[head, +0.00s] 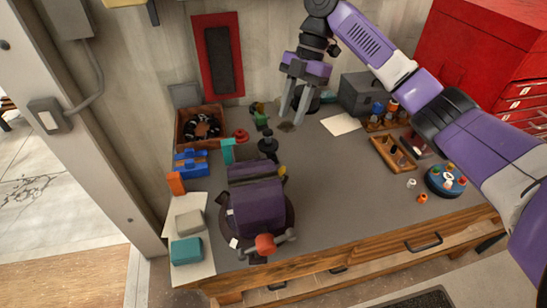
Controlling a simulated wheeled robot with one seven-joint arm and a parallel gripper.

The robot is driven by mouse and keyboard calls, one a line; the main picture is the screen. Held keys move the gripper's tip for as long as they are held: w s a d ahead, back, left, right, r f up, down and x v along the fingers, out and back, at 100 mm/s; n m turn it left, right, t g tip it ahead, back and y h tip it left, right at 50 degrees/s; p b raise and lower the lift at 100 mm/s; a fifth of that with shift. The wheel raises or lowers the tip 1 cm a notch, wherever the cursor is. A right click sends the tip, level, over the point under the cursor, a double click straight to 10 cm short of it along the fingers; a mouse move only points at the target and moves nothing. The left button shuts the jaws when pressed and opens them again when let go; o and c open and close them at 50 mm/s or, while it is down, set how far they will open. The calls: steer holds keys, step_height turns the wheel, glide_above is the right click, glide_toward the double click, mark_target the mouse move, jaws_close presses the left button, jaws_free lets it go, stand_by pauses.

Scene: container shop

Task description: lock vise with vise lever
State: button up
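The vise (257,208) is purple with a dark round base and stands near the front left of the workbench. Its grey vise lever (283,237) runs crosswise at the vise's front end, through an orange-red hub (265,244). The lever is tilted, with its right end higher in the picture. I cannot tell whether the jaws grip anything. My gripper (292,118) is above the back of the bench, behind and to the right of the vise and well apart from it. Its two grey fingers point down, apart and empty.
A wooden box (200,126), blue blocks (190,164) and sponge-like blocks (187,250) lie left of the vise. A wooden rack (393,155) and a round blue holder (446,180) stand right. The bench (335,200) is clear between.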

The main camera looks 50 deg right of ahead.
steer(key=f, duration=0.1)
steer(key=b, duration=1)
glide_toward(283, 168)
steer(key=f, duration=0.1)
steer(key=shift+x, duration=4)
steer(key=shift+a, duration=0.15)
jaws_close()
